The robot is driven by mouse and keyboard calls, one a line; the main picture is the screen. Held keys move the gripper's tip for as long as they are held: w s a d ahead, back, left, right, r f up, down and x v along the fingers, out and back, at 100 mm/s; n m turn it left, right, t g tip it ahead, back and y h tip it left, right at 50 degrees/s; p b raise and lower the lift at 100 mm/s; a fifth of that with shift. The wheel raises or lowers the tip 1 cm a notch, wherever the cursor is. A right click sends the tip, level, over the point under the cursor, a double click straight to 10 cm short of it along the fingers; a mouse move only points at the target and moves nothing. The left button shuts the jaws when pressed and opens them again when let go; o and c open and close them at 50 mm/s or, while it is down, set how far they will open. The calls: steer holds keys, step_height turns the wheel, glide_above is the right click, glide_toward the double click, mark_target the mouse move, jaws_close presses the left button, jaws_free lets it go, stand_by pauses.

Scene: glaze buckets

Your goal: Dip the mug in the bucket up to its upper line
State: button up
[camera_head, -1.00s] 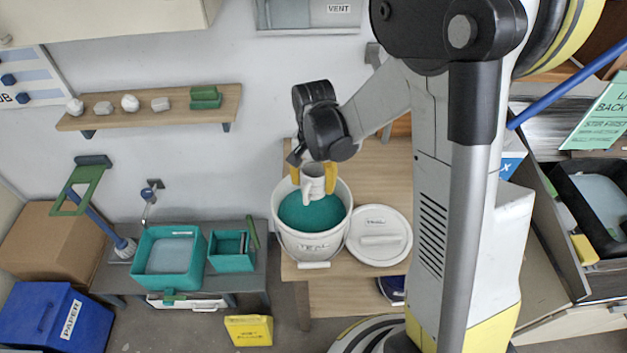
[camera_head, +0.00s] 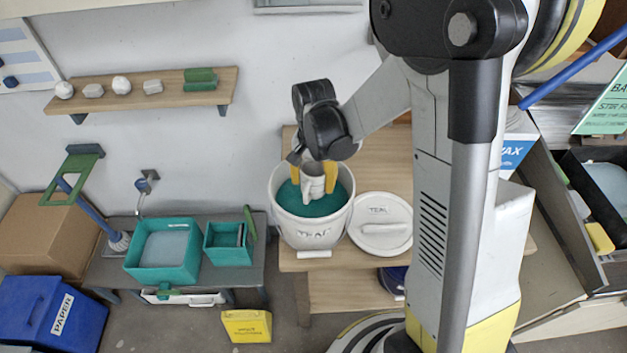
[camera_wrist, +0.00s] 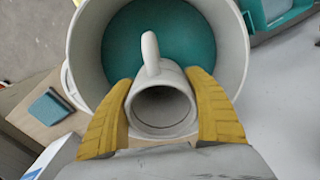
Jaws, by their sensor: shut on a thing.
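A pale grey mug (camera_head: 313,185) is held over the opening of a white bucket (camera_head: 310,232) of teal glaze. My gripper (camera_head: 315,175) is shut on the mug, with a yellow finger on each side of it. In the wrist view, the mug (camera_wrist: 161,112) sits between the fingers of my gripper (camera_wrist: 162,115), its open mouth toward the camera and its handle pointing up the picture. The teal glaze (camera_wrist: 185,50) fills the bucket (camera_wrist: 88,45) behind it. Whether the mug's base touches the glaze cannot be told. No line on the mug can be made out.
The bucket stands on a wooden table (camera_head: 385,165). A white lid (camera_head: 380,237) marked TEAL lies just right of it. Teal tubs (camera_head: 165,262) stand on a grey bench at left. A wooden shelf (camera_head: 215,97) with small pieces is on the wall behind.

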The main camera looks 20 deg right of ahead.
steer(key=shift+f, duration=0.1)
step_height(320, 180, down, 8)
steer(key=b, duration=0.6)
steer(key=shift+r+b, duration=0.2)
steer(key=shift+b, duration=0.2)
stand_by(0.5)
stand_by(1.9)
step_height(320, 180, up, 9)
steer(key=p, duration=0.5)
steer(key=shift+f, duration=0.2)
stand_by(1.6)
step_height(320, 180, up, 10)
steer(key=p, duration=0.7)
steer(key=shift+f, duration=0.1)
